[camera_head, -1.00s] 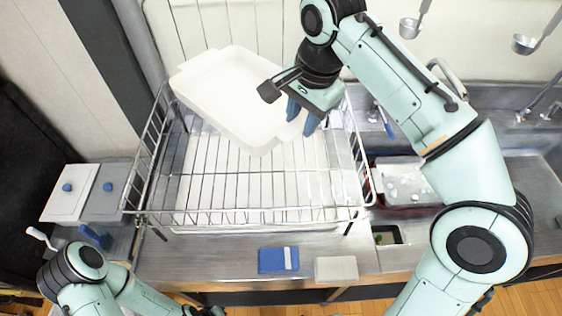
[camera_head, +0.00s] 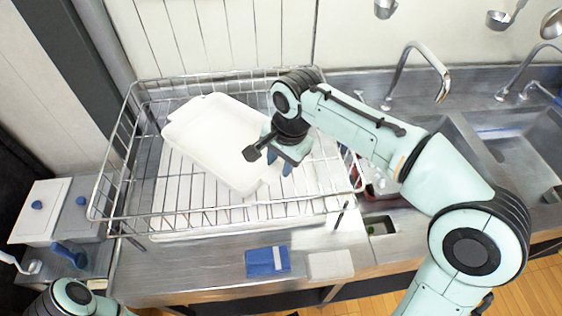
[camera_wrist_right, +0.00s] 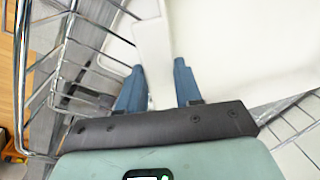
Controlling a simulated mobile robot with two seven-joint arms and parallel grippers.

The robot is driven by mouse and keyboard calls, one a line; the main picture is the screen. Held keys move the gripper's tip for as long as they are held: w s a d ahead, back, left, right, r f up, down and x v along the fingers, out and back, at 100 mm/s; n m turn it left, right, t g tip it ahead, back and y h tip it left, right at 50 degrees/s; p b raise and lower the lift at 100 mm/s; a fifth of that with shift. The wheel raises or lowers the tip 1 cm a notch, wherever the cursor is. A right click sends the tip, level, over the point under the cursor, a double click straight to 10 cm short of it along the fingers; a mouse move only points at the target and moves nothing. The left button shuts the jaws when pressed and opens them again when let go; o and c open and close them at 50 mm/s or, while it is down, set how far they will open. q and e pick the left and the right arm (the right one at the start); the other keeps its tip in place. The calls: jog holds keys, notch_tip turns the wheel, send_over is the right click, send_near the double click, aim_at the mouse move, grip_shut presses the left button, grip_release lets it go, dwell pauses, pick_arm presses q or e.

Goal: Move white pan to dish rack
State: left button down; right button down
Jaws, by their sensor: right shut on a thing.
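The white pan (camera_head: 213,140) is a shallow rectangular tray, tilted within the outline of the wire dish rack (camera_head: 185,232). My right gripper (camera_head: 280,166) is shut on the pan's right end. In the right wrist view the blue fingertips (camera_wrist_right: 160,88) pinch a white part of the pan (camera_wrist_right: 154,45), and wires of the rack (camera_wrist_right: 70,50) show at the left. I cannot tell whether the pan's underside rests on the rack floor. My left gripper is not in view; only part of that arm shows at the bottom left.
A blue item (camera_head: 266,262) and a white block (camera_head: 330,264) lie on the counter in front of the rack. White containers with blue knobs (camera_head: 40,210) stand at the left. A faucet (camera_head: 415,65) and sink (camera_head: 510,150) are at the right. Ladles hang above.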

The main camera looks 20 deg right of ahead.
jog(key=c, duration=0.8)
grip_release()
jog(key=shift+o, duration=0.2)
pick_arm(q)
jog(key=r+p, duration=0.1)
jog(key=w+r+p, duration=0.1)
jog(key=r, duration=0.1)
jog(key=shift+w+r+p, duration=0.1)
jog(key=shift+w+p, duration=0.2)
jog(key=shift+p, duration=0.1)
pick_arm(e)
notch_tip(320, 180, up, 12)
jog(key=s, duration=0.1)
jog(key=shift+s+d, duration=0.3)
jog(key=shift+d, duration=0.15)
jog(key=shift+f, duration=0.1)
